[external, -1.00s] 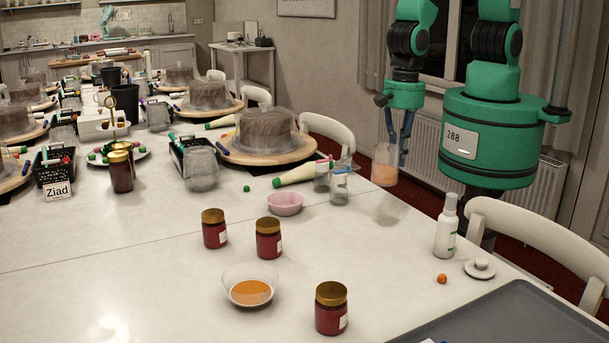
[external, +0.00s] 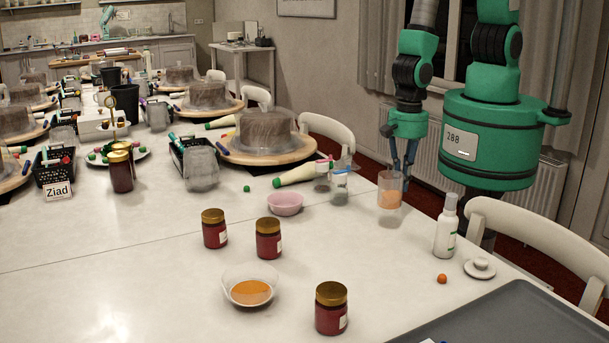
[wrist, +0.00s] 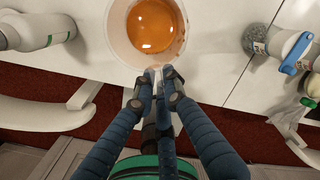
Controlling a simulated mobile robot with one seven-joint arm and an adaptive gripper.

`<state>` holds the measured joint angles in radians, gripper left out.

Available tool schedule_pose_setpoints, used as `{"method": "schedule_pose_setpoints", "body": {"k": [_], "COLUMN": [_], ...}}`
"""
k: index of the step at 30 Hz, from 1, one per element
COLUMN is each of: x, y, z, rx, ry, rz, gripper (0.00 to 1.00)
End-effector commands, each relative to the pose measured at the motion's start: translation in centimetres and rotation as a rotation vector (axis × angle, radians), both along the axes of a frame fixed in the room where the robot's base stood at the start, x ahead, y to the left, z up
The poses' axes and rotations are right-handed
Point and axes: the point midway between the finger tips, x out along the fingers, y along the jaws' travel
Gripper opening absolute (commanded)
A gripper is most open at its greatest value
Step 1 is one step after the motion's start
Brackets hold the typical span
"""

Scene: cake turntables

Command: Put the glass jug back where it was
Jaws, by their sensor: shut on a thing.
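The glass jug (external: 389,195) is clear with orange liquid in it. My gripper (external: 402,178) is shut on the side of the jug nearest the arm. In the wrist view the jug (wrist: 151,28) is seen from above, its orange liquid level, and my gripper's fingertips (wrist: 160,74) pinch at its near side. The fingers hide the gripped part.
A white spray bottle (external: 446,228) stands right of the jug, a small shaker bottle (external: 339,187) and pink bowl (external: 285,203) left. Red jars (external: 268,239) and a glass bowl (external: 249,272) stand nearer. Table between them is clear. A chair (external: 535,243) is at right.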

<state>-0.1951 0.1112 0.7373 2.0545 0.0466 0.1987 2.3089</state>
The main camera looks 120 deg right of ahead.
Motion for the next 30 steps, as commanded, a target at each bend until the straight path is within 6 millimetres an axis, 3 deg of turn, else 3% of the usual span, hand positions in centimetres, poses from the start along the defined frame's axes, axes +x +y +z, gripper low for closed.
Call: {"method": "schedule_pose_setpoints", "body": {"k": [6,20,30], "x": [0.1,0.6,5.3], "y": [0.0,0.1,1.0], "z": [-1.1,-1.2,-1.7], "rx": [0.000,0.001,0.001], "ry": [-0.002,-0.003,-0.003], "rz": [0.000,0.000,0.001], "gripper": [0.00,0.00,0.00]}}
